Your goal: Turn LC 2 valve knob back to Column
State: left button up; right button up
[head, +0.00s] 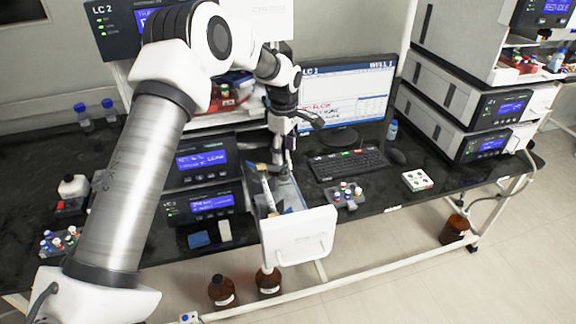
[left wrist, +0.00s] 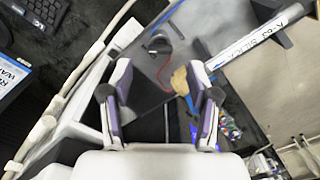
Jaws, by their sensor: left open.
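My left gripper (head: 277,166) reaches down over an open drawer-like compartment with a white front (head: 312,238), below the left stack's screens. In the left wrist view the gripper (left wrist: 158,78) is open, with nothing held between its fingers. A small tan, rounded piece (left wrist: 180,80) shows beside the right finger. It may be the valve knob, but I cannot read its setting. A labelled white column (left wrist: 258,40) lies in a dark holder to its right. The LC 2 label (head: 106,8) is on the upper left unit. My right gripper is not in view.
A monitor (head: 345,95), keyboard (head: 347,163) and mouse (head: 396,156) stand right of the compartment. A vial rack (head: 346,195) sits close to its right side. Brown bottles (head: 221,290) stand on the floor below. Another instrument stack (head: 455,110) stands at the right.

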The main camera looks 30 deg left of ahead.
aim_at(284, 168)
pick_arm(q)
notch_tip(284, 168, down, 4)
jog(key=shift+a+f+p, duration=0.1)
jog(key=shift+f+p, duration=0.15)
jog(key=shift+p, duration=0.35)
jog(key=shift+a+f, duration=0.1)
jog(key=shift+f, duration=0.25)
jog(key=shift+c, duration=1.4)
grip_shut()
